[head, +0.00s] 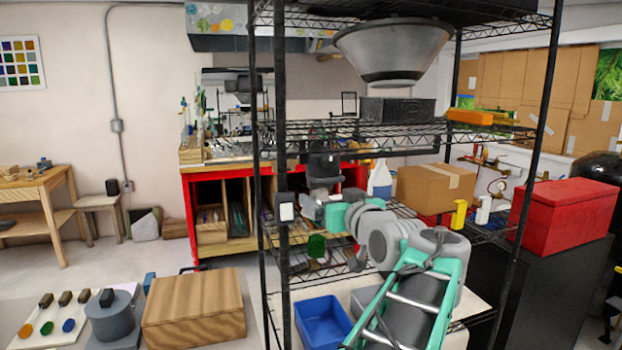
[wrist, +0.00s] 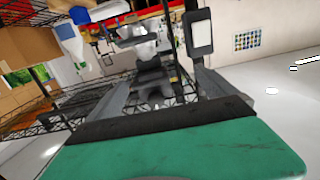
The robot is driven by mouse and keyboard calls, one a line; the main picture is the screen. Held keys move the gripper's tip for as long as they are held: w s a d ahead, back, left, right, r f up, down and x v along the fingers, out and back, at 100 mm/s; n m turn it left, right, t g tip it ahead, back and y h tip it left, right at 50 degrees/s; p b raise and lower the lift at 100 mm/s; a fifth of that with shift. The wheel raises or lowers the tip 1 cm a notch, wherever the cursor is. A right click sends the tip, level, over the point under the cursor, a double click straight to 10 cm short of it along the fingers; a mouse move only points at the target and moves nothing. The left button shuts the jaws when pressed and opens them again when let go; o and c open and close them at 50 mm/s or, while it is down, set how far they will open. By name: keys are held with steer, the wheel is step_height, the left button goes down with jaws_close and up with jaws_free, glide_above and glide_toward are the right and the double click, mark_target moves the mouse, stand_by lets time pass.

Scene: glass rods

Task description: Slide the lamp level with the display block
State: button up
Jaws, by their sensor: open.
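The lamp (head: 287,208) is a small black-framed block with a white face on the dark front upright (head: 281,150) of the wire rack. It also shows in the wrist view (wrist: 199,32), beyond the right-hand finger. My gripper (head: 308,205) is just right of the lamp, at about its height. In the wrist view my gripper (wrist: 160,80) has its fingers spread, with nothing seen held between them. I cannot tell whether a finger touches the lamp.
Wire shelves (head: 350,135) lie behind and above my arm. A black box (head: 397,110) and a large metal bowl-like shade (head: 393,50) are higher up. A cardboard box (head: 435,188) and red chest (head: 563,215) stand right. A blue bin (head: 322,320) is below.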

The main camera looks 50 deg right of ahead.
mark_target(331, 181)
steer(key=shift+h, duration=0.4)
steer(key=w+d+p, duration=0.1)
steer(key=w+d+r+p, duration=0.1)
steer(key=w+d, duration=0.1)
steer(key=w+d+r+p, duration=0.1)
steer(key=d, duration=0.1)
steer(key=shift+w+d, duration=0.15)
steer(key=shift+w, duration=0.1)
steer(key=shift+w+d, duration=0.15)
steer(key=shift+c, duration=0.5)
steer(key=c, duration=2)
